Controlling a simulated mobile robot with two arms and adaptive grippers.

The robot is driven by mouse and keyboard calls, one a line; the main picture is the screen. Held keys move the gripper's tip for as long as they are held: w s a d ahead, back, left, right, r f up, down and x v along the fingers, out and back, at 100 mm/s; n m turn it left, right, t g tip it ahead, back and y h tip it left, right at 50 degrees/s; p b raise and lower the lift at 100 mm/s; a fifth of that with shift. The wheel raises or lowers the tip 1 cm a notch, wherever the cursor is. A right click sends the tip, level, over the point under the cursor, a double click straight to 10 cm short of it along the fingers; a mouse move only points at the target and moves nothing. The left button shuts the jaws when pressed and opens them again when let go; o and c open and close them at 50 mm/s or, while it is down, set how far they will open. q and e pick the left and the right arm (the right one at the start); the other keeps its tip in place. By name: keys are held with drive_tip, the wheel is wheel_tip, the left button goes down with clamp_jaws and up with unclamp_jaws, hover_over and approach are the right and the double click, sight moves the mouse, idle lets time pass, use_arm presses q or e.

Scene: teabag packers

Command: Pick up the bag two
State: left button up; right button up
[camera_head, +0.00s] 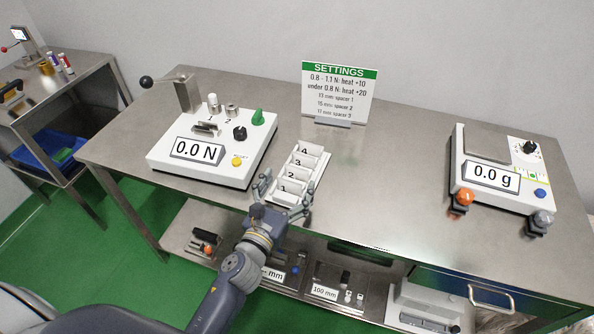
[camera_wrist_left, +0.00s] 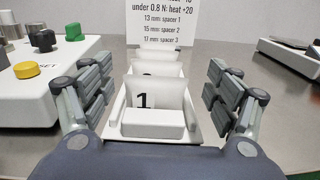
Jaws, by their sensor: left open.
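A white rack (camera_head: 318,180) stands on the steel table with a row of white slots numbered 1 to 4. The place marked 2, bag two (camera_head: 291,174), is second from the front; in the left wrist view only its top edge (camera_wrist_left: 148,75) shows behind the piece marked 1 (camera_wrist_left: 145,98). My left gripper (camera_head: 287,190) is open and empty at the rack's front end. Its fingers (camera_wrist_left: 158,92) stand on either side of the rack, apart from the piece marked 1. My right gripper is not in view.
A force tester (camera_head: 215,170) reading 0.0 N stands left of the rack. A settings sign (camera_head: 338,90) stands behind it. A scale (camera_head: 500,195) reading 0.0 g stands at the right. The table between rack and scale is clear.

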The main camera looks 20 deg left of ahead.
sight(295, 170)
use_arm(q)
drive_tip(key=shift+w, duration=0.35)
drive_tip(key=w+p, duration=0.1)
drive_tip(key=w, duration=0.3)
drive_tip(key=shift+w, duration=0.3)
drive_tip(key=shift+w+f, duration=0.1)
drive_tip(key=shift+w, duration=0.3)
drive_tip(key=shift+s, duration=0.1)
drive_tip(key=c, duration=0.8)
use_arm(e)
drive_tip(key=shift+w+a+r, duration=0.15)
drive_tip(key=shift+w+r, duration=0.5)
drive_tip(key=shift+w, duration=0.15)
use_arm(q)
drive_tip(key=shift+o, duration=0.2)
